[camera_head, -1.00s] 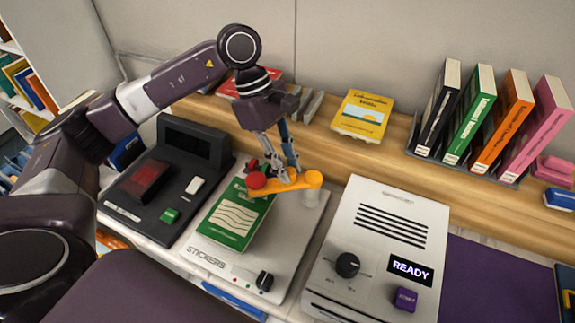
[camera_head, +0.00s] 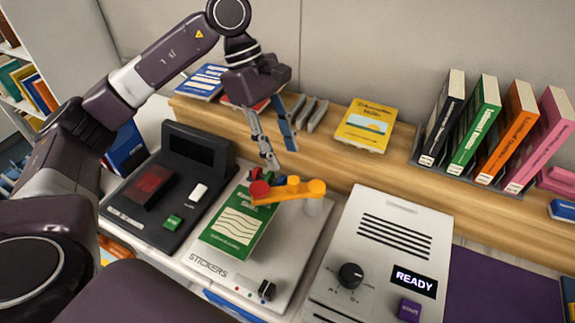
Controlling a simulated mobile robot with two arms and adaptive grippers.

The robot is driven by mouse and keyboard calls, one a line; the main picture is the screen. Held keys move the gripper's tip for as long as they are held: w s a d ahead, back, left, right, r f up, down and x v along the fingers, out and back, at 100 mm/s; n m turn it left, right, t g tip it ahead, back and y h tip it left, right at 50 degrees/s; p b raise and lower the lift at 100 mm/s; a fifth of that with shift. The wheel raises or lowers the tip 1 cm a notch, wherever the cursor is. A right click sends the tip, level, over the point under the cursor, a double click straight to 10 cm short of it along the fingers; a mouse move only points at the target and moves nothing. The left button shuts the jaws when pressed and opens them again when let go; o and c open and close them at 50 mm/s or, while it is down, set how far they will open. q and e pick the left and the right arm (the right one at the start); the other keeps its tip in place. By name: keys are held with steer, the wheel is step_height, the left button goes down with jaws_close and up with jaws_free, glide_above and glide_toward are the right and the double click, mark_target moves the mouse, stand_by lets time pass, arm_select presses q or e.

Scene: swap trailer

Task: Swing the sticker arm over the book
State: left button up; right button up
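The orange sticker arm (camera_head: 290,191) reaches left from its pivot post on the sticker machine (camera_head: 285,240). Its red round end (camera_head: 259,190) is over the upper right part of the green book (camera_head: 232,228), which lies flat on the machine. My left gripper (camera_head: 280,158) is above and behind the sticker arm, apart from it. Its fingers are spread and hold nothing. My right gripper is not in view.
A dark scanner unit (camera_head: 165,195) stands to the left. A white machine (camera_head: 385,250) with a READY display stands to the right. Behind, a wooden shelf (camera_head: 340,163) carries a yellow book (camera_head: 367,126) and several upright books (camera_head: 488,135).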

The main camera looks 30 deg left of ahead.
arm_select(q)
steer(key=v, duration=0.5)
steer(key=shift+r, duration=0.15)
